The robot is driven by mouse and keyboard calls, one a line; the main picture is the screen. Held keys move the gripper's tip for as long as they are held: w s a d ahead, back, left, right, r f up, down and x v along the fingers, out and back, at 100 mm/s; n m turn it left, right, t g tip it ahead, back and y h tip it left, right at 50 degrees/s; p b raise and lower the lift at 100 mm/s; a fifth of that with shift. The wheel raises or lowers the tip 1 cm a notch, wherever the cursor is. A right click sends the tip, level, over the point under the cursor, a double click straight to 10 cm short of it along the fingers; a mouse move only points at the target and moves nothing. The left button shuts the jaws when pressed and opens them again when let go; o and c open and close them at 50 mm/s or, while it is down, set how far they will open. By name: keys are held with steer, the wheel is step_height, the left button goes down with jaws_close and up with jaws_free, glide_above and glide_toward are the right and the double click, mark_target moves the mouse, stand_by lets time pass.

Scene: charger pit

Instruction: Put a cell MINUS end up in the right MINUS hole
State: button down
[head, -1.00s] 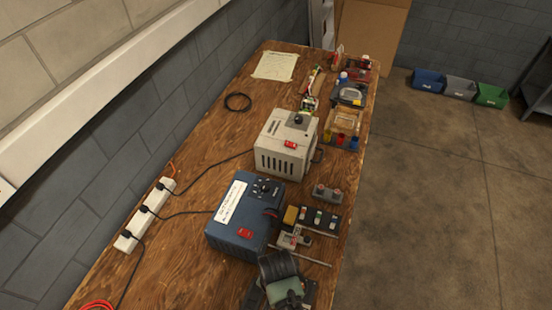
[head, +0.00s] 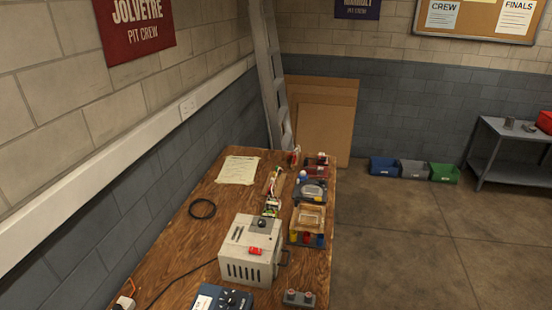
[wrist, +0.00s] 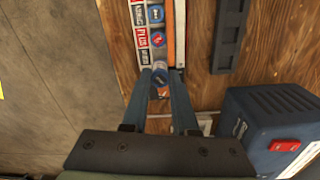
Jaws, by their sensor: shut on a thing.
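My gripper (wrist: 162,82) is shut on a small cell (wrist: 160,78) with a blue, marked end facing the wrist camera. The cell sits between the fingertips at the near end of a narrow holder (wrist: 139,30) with red and white printed labels. The holder has a blue round spot (wrist: 157,14) and a red round spot (wrist: 158,40) in a row ahead of the cell; I cannot tell whether these are cell ends or markings. The lettering is too small to tell which hole is which. I cannot tell whether the cell touches the holder. The head view does not show my gripper.
A blue box with a red switch (wrist: 285,145) stands right of the fingers, and a dark slotted tray (wrist: 230,35) lies ahead of it. In the head view, a grey vented box (head: 250,255) stands on the wooden bench (head: 190,250).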

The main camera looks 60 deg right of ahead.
steer(key=shift+f+b, duration=2.5)
steer(key=shift+f, duration=0.35)
steer(key=shift+f, duration=0.25)
steer(key=c, duration=0.6)
jaws_free()
steer(key=shift+r+p, duration=3.55)
